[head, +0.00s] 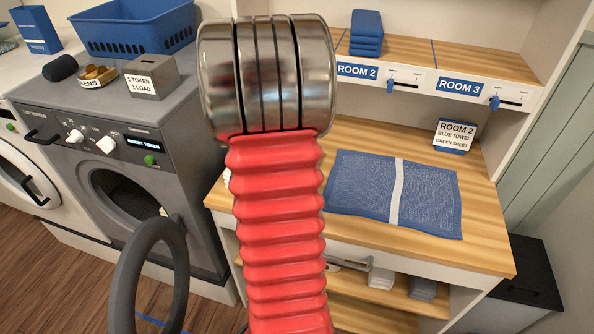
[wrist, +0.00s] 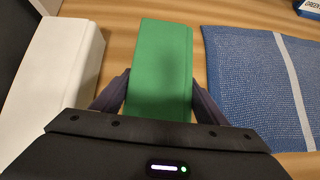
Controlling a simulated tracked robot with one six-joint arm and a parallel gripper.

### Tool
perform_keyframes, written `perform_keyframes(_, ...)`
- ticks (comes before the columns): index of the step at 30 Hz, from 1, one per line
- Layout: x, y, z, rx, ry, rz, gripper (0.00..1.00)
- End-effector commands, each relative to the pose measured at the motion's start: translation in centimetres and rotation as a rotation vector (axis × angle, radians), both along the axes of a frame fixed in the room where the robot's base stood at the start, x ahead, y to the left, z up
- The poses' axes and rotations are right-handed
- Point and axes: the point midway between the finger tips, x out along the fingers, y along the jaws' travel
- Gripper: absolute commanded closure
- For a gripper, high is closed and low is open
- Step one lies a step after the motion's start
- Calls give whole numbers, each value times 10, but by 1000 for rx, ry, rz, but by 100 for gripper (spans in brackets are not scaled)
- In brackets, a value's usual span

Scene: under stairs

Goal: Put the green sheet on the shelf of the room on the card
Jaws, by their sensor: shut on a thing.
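The green sheet (wrist: 160,60), a folded block, is between the two fingers of my gripper (wrist: 160,90) in the wrist view, with a finger against each side. In the head view my red arm hides both. The card (head: 455,136) at the back of the wooden counter reads "ROOM 2, BLUE TOWEL, GREEN SHEET". The shelf labelled ROOM 2 (head: 392,50) is above the counter, with a folded blue stack (head: 367,32) standing on it. The ROOM 3 shelf (head: 490,62) is to its right and its visible part is bare.
A blue towel with a white stripe (head: 352,185) lies flat on the counter (head: 480,215), right of the sheet. A white folded block (wrist: 52,70) lies left of the sheet. Blue sliders (head: 391,86) sit on the shelf front. A washer (head: 120,150) stands left.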

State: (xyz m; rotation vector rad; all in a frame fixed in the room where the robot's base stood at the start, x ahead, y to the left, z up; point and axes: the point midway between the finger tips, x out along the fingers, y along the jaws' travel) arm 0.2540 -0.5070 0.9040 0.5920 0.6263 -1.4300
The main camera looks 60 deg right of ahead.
Motion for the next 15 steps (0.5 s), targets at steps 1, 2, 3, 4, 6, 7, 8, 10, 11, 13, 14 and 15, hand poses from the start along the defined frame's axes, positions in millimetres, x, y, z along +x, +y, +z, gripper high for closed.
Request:
perform_keyframes(1,0,0,1,-2,0,0,70)
perform_keyframes(2,0,0,1,-2,0,0,70)
perform_keyframes(3,0,0,1,-2,0,0,70)
perform_keyframes(4,0,0,1,-2,0,0,70)
perform_keyframes(6,0,0,1,-2,0,0,70)
perform_keyframes(7,0,0,1,-2,0,0,70)
perform_keyframes(8,0,-1,2,-2,0,0,70)
perform_keyframes(10,0,-1,4,-3,0,0,70)
perform_keyframes(11,0,-1,5,-3,-1,-1,70)
perform_keyframes(13,0,-1,8,-3,0,-1,70)
perform_keyframes(14,0,-1,10,-3,-1,-1,70)
perform_keyframes(15,0,-1,13,-4,-1,-2,70)
